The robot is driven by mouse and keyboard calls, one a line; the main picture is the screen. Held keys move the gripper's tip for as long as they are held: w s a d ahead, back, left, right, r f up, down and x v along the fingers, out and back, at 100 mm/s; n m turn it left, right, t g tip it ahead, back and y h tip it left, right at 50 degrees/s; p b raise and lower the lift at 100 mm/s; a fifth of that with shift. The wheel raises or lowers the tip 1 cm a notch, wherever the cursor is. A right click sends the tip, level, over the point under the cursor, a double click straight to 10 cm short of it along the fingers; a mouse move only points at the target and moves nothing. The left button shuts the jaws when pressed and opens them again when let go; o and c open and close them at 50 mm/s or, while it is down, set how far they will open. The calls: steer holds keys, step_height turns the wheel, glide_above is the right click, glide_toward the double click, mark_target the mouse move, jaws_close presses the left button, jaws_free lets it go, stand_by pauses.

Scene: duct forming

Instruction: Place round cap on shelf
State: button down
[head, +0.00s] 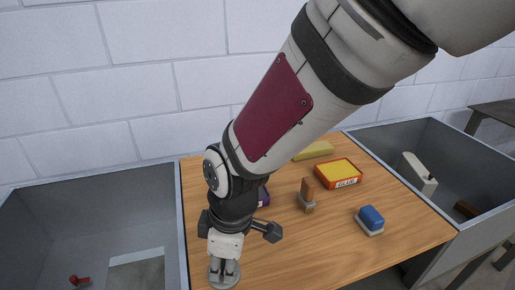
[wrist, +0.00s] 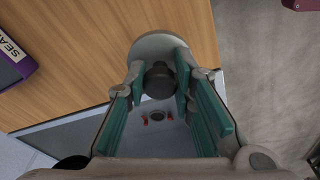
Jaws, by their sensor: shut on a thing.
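The round cap (head: 224,280) is a grey disc at the bottom of the head view, near the front left part of the wooden table. My gripper (head: 225,264) points down and is shut on it. In the wrist view, the cap (wrist: 160,42) shows between the fingertips of my gripper (wrist: 162,82), with a dark round knob in the middle of its grip side. The fingers' green pads stand on either side of this knob. I cannot tell whether the cap touches the table. No shelf is clearly recognisable in these frames.
The wooden table (head: 290,255) carries a yellow-red glue box (head: 338,173), a brush (head: 308,195), a blue-topped block (head: 371,218) and a yellow block (head: 314,150). A purple box (wrist: 14,60) lies left. Grey bins stand left (head: 95,205) and right (head: 385,135).

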steer(key=w+d, duration=0.4)
steer(key=w+d+f, duration=0.1)
steer(key=w+d, duration=0.1)
steer(key=w, duration=0.1)
steer(key=shift+d, duration=0.15)
steer(key=shift+f, duration=1.7)
steer(key=c, duration=1.4)
jaws_free()
steer(key=shift+f, duration=0.15)
steer(key=shift+o, duration=0.2)
step_height(320, 180, up, 12)
steer(key=d+p, duration=0.1)
steer(key=d, duration=0.1)
steer(key=shift+s+r, duration=0.15)
steer(key=shift+r, duration=0.05)
steer(key=s+d+r+m+t, duration=0.1)
steer(key=s+d+r+m, duration=0.3)
steer(key=s+d+m, duration=0.3)
steer(key=s+d+r+m+t+h, duration=0.1)
steer(key=s+d+r+m+t, duration=0.1)
steer(key=s+d+r+m, duration=0.3)
steer(key=s+d+m, duration=0.3)
steer(key=d+m, duration=0.1)
steer(key=shift+s+d+m+t+h, duration=0.2)
steer(key=shift+s+m+t+h, duration=0.1)
steer(key=shift+m, duration=0.1)
